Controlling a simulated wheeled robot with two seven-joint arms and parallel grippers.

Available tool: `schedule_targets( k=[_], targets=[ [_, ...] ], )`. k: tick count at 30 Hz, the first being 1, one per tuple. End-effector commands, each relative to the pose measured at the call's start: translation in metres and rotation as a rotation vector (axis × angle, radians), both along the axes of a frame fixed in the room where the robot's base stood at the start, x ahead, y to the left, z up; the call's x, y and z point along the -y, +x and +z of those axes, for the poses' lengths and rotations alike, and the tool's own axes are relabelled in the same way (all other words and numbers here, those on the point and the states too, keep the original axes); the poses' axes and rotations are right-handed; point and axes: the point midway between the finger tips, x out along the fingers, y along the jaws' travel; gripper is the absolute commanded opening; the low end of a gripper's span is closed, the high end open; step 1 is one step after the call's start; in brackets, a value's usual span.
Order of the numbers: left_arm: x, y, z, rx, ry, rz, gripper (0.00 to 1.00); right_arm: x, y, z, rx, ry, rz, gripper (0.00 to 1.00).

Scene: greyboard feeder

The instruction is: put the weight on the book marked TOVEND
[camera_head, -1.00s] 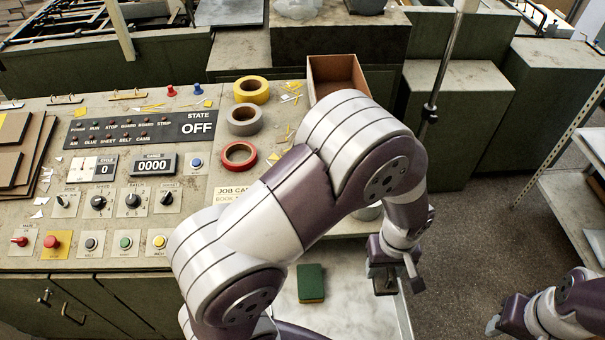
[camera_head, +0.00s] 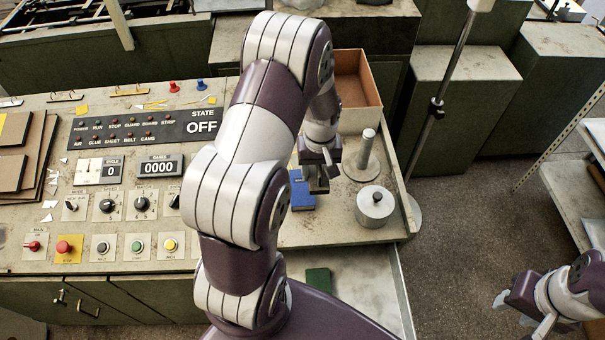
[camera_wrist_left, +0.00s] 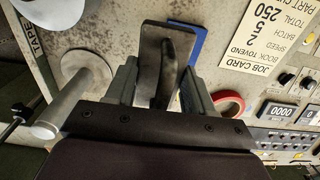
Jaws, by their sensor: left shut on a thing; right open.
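My left gripper (camera_head: 318,184) is shut on a dark grey metal block with a raised bar, which looks like the weight (camera_wrist_left: 150,62). A blue book (camera_head: 302,194) lies flat on the bench just under and beside it. In the left wrist view, the block covers part of the blue book (camera_wrist_left: 198,42); I cannot tell if they touch. No mark is readable on the book. A job card (camera_wrist_left: 255,45) reads BOOK TOVEND. My right gripper (camera_head: 514,312) is open and empty, at the lower right, away from the bench.
A silver lidded pot (camera_head: 375,207) and an upright post on a round base (camera_head: 365,158) stand right of the book. An open cardboard box (camera_head: 357,80) is behind. A red tape roll (camera_wrist_left: 228,103) lies nearby. A green block (camera_head: 318,281) lies in the lower tray.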

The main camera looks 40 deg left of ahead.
Motion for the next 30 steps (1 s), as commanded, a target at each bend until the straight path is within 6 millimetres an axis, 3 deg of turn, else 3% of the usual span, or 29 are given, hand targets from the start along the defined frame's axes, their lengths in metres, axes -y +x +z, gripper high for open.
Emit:
schedule_targets(
  k=[3,7,17,28,29,30],
  targets=[
    [-0.025,-0.004,-0.01,0.0,0.0,0.005,0.0,0.0,0.0,0.013,0.0,0.0,0.0,0.43],
    [-0.039,-0.007,-0.022,0.001,0.0,0.001,0.0,0.0,0.0,0.016,0.0,0.0,0.0,0.43],
    [-0.042,-0.007,-0.063,0.002,0.001,-0.001,0.0,0.0,0.0,0.032,0.0,0.0,0.0,0.43],
    [-0.042,-0.007,-0.069,0.003,0.001,-0.001,0.0,0.0,0.0,0.027,0.0,0.0,0.0,0.43],
    [-0.041,-0.007,-0.069,0.001,0.0,-0.001,0.63,0.0,0.0,0.028,0.0,0.0,0.0,0.43],
    [-0.041,-0.008,-0.068,0.001,0.001,-0.001,0.76,0.0,0.0,0.028,0.0,0.0,0.0,0.43]
  ],
)
